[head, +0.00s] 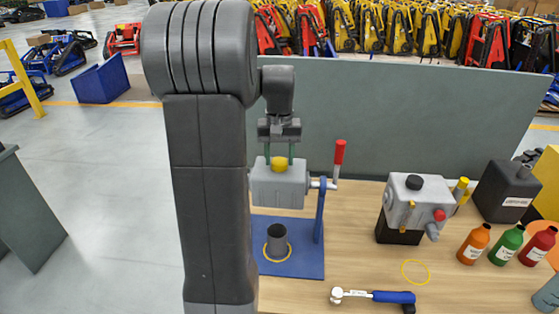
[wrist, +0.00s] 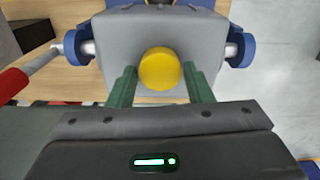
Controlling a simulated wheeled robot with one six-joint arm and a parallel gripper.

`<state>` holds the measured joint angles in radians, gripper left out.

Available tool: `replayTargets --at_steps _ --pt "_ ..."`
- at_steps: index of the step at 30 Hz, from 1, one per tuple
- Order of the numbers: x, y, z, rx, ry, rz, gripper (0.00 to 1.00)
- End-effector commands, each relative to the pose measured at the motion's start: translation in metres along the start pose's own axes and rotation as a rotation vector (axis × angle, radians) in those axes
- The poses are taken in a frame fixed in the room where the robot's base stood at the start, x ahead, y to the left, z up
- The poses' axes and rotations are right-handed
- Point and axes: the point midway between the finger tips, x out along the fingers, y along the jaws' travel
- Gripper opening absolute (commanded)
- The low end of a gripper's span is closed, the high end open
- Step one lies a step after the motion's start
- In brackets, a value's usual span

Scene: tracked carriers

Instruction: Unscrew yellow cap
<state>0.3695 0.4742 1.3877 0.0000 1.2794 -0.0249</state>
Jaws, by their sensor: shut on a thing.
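The yellow cap (head: 279,164) sits on top of a grey block-shaped housing (head: 280,188), which is held on a blue stand (head: 319,214). My gripper (head: 279,158) points down over the housing, with its two green fingers on either side of the cap. In the wrist view the yellow cap (wrist: 160,69) is round and lies between the fingertips; my gripper (wrist: 159,78) is shut on it. The cap appears seated on the housing (wrist: 212,40). Its threads are hidden.
A red-handled crank (head: 339,152) rises right of the housing. A dark cup (head: 277,241) stands on the blue base below. A second grey unit (head: 417,206), a blue-handled wrench (head: 375,296), a yellow ring (head: 415,272) and bottles (head: 508,245) stand or lie right. A grey panel (head: 400,110) stands behind.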

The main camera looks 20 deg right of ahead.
Motion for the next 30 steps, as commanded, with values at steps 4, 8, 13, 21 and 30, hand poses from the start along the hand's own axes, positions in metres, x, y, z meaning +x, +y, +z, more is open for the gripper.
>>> replayTargets --at_steps 4,8,13,21,30 --pt "-0.0010 0.0000 0.0004 -0.145 -0.002 0.000 0.30" --pt "-0.0002 0.0000 0.0004 -0.214 -0.001 0.000 0.30" --pt "0.0005 0.0000 0.0003 -0.224 -0.001 0.000 0.30" --pt "-0.0008 0.0000 0.0004 -0.300 -0.001 0.000 0.30" --pt "-0.0010 0.0000 0.0004 -0.634 -0.002 -0.001 0.30"
